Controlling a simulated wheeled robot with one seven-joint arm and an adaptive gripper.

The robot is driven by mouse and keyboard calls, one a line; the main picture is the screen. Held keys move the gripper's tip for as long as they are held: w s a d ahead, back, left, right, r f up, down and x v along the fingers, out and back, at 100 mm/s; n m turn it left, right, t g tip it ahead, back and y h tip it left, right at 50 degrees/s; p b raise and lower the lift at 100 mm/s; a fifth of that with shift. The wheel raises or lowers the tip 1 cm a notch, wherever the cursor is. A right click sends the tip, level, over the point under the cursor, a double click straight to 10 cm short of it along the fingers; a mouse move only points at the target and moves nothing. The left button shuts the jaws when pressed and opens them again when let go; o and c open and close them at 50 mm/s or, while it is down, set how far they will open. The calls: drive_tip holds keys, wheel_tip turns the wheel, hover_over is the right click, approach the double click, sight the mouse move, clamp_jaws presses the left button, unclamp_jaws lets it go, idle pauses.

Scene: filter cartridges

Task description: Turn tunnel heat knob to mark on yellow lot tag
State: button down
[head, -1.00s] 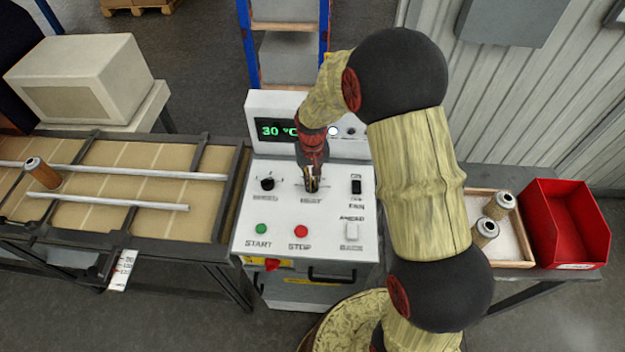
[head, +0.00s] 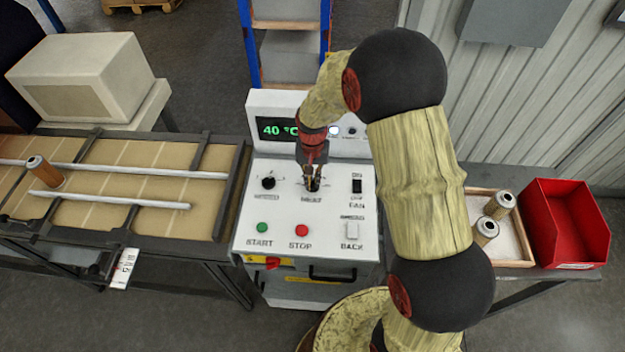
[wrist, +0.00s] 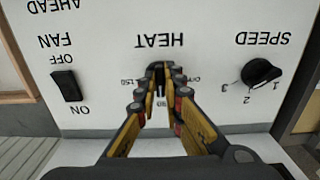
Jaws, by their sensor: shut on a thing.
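My gripper (head: 312,186) points down at the heat knob's place on the white control panel (head: 215,240). In the wrist view my gripper (wrist: 160,82) is shut on the dark heat knob (wrist: 158,72), below the upside-down HEAT label. The fingers hide most of the knob and its scale, so I cannot read its pointer. The green display (head: 272,129) reads 40 °C, its right part behind my arm. I make out no yellow lot tag.
The speed knob (head: 268,181) and fan switch (head: 356,186) flank the heat knob.

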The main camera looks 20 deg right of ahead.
sight(312, 183)
drive_tip(key=c, duration=2.2)
unclamp_jaws()
drive_tip(key=shift+r, duration=0.15)
wheel_tip(312, 183, up, 12)
drive_tip(key=shift+w, duration=0.1)
drive_tip(key=s+r+n+t+b, duration=0.2)
drive_tip(key=s+r+b, duration=0.2)
drive_tip(key=s, duration=0.8)
drive_tip(key=s+r+n+t+b, duration=0.2)
drive_tip(key=s+r, duration=0.4)
drive_tip(key=s, duration=0.7)
drive_tip(key=shift+s+r+n+t+b, duration=0.15)
drive_tip(key=shift+r+n+t+b, duration=0.15)
drive_tip(key=shift+t+b, duration=0.55)
